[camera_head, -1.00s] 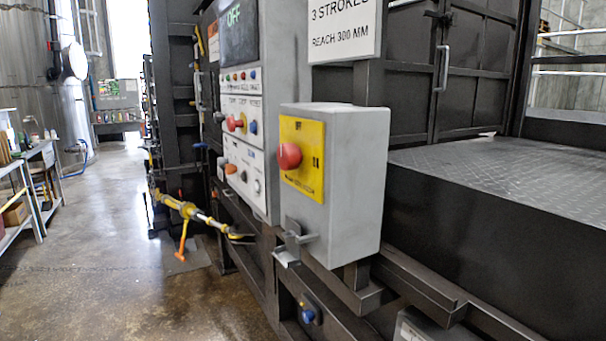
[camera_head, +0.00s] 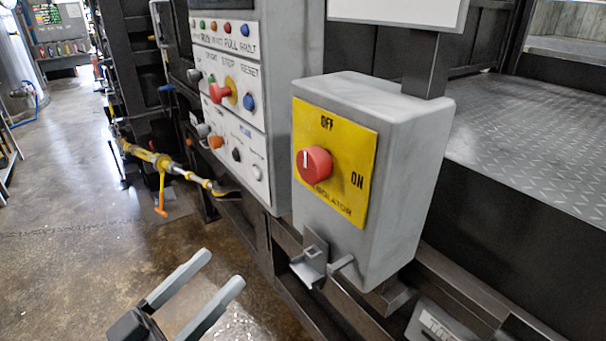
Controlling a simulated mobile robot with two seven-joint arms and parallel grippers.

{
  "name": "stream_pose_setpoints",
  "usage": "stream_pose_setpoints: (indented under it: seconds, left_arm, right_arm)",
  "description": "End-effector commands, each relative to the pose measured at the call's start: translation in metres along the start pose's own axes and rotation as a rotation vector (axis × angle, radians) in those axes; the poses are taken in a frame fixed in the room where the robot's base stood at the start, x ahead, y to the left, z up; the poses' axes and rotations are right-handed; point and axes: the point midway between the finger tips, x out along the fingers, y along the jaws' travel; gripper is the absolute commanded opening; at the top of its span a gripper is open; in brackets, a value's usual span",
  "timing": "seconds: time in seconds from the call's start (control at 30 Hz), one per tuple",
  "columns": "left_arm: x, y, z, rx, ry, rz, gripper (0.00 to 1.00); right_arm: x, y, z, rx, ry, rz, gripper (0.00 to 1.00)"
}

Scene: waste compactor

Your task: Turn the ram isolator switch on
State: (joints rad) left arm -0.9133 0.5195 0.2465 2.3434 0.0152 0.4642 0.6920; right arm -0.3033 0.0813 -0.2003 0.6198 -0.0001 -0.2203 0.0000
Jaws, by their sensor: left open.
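The ram isolator switch is a red round knob (camera_head: 314,165) on a yellow plate (camera_head: 356,150), fixed to the front of a grey box (camera_head: 392,200). The plate reads OFF at the top and ON at the right. A pale mark on the knob points up, towards OFF. My left gripper (camera_head: 222,268) is at the bottom of the head view, its two grey fingers apart with nothing between them. It is below and to the left of the knob, clear of the box. My right gripper is not in view.
A metal bracket (camera_head: 310,262) juts out below the box. A control panel (camera_head: 228,95) with several buttons stands to the left. A yellow bar with an orange handle (camera_head: 161,195) sticks out farther left. Open floor (camera_head: 75,260) lies at the left.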

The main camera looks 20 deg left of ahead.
Motion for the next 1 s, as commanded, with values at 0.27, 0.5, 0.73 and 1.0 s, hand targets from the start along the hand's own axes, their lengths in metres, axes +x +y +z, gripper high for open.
stream_pose_setpoints:
  seconds: [0.27, 0.5, 0.73, 1.0]
  left_arm:
    - [0.011, 0.043, -0.054, -0.033, 0.087, 0.127, 0.89]
    - [0.030, 0.046, -0.057, -0.031, 0.091, 0.131, 0.89]
    - [0.056, 0.049, -0.059, -0.032, 0.091, 0.129, 0.89]
    - [0.086, 0.052, -0.061, -0.032, 0.090, 0.128, 0.89]
  right_arm:
    - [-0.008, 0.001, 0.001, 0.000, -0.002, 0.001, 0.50]
    - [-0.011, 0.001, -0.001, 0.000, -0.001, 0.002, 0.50]
    - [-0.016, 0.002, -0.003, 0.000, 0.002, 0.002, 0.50]
    - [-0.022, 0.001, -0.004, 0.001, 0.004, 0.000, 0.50]
